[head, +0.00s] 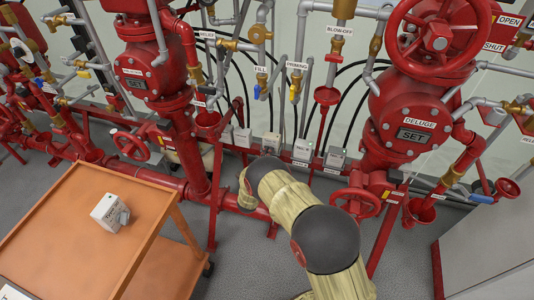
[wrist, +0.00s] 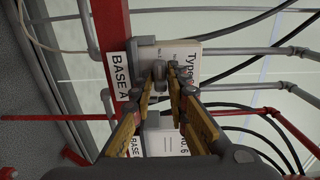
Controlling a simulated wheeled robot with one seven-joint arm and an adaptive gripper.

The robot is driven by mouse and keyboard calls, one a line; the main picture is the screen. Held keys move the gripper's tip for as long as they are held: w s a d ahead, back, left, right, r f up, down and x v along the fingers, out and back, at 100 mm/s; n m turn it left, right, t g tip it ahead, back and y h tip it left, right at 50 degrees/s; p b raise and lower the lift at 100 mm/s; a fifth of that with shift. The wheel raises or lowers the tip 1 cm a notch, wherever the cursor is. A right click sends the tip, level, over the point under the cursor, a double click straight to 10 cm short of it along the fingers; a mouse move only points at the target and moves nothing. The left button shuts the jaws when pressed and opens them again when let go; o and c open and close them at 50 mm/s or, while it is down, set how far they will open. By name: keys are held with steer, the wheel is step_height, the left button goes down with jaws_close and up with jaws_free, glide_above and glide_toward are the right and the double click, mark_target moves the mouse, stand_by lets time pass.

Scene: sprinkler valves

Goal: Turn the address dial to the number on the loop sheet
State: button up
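My gripper (wrist: 166,72) shows in the wrist view, its two yellow-and-grey fingers reaching toward a white box (wrist: 187,50) with "Type" lettering, beside a "BASE A" label (wrist: 121,77). The fingertips are close together with a narrow gap in front of the box face. I cannot tell whether they touch or hold anything; they hide part of the face, and no dial reads clearly. In the head view my arm hides the gripper. A white box with print (head: 110,213) lies on the orange trolley. A white sheet (head: 12,293) shows at the trolley's lower left, its text unreadable.
A second white box (wrist: 167,138), marked with a 6, is beside the first in the wrist view. More small boxes (head: 334,158) line the red rail in the head view. Red valves (head: 414,113), pipes and black hoses crowd the wall. Grey floor (head: 240,262) is open beside the trolley (head: 75,215).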

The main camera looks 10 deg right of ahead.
jaws_close()
steer(key=shift+m, duration=1.7)
steer(key=shift+m, duration=1.8)
